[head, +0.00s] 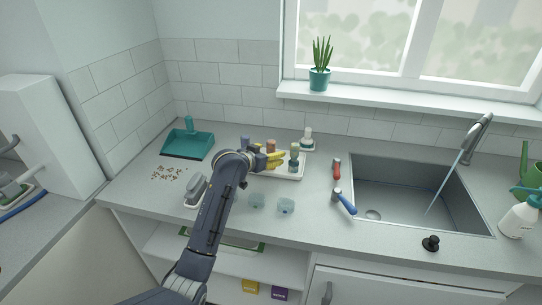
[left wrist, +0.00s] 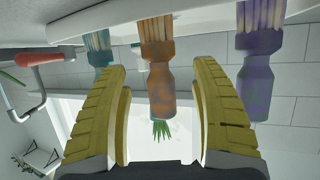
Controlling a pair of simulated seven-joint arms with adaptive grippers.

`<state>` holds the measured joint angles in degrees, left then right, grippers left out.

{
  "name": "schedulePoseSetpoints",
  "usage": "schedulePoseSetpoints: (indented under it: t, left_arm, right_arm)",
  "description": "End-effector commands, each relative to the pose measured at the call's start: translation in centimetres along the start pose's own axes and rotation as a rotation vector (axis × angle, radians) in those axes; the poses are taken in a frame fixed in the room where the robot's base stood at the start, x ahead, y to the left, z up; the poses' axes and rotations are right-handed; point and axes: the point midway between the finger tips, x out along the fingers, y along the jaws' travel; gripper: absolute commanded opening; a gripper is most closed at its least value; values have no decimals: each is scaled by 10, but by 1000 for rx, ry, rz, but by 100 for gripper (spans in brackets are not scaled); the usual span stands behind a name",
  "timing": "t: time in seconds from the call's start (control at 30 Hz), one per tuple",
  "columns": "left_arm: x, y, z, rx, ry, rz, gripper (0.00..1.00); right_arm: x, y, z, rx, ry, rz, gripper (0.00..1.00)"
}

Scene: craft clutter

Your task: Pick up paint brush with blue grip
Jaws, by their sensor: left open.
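My left gripper (head: 271,160) reaches over the white tray (head: 292,175) on the counter, its yellow fingers apart. In the left wrist view the open fingers (left wrist: 161,72) have an orange-handled item (left wrist: 157,65) in the gap between them; contact cannot be told. A teal-blue-handled item (left wrist: 97,45) is left of it and a purple-handled one (left wrist: 256,75) right of it. A tool with a blue grip (head: 346,204) lies beside the sink, clear of the gripper; whether it is a paint brush is too small to tell. My right gripper is out of view.
A red-handled tool (head: 337,168) lies near the sink (head: 407,192). Two clear cups (head: 286,206) stand at the counter's front. A teal dustpan (head: 187,143) and scattered crumbs (head: 169,173) are at left. A plant (head: 320,67) stands on the sill.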

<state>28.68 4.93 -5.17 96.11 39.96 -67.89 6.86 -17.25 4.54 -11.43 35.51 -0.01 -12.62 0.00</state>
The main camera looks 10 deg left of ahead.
Motion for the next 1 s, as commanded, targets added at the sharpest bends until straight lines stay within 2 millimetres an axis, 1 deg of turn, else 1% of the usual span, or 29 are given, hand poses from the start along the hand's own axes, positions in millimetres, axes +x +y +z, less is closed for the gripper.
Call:
schedulePoseSetpoints:
  t: [0.1,0.2,0.5,1.0]
  left_arm:
    - [10,0,0,-1,0,0,65]
    - [14,0,0,0,1,0,65]
    - [15,0,0,0,1,0,64]
    - [14,0,0,0,0,0,6]
  right_arm:
    - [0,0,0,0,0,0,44]
    - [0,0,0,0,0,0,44]
    - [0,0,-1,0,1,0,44]
    - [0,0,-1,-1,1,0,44]
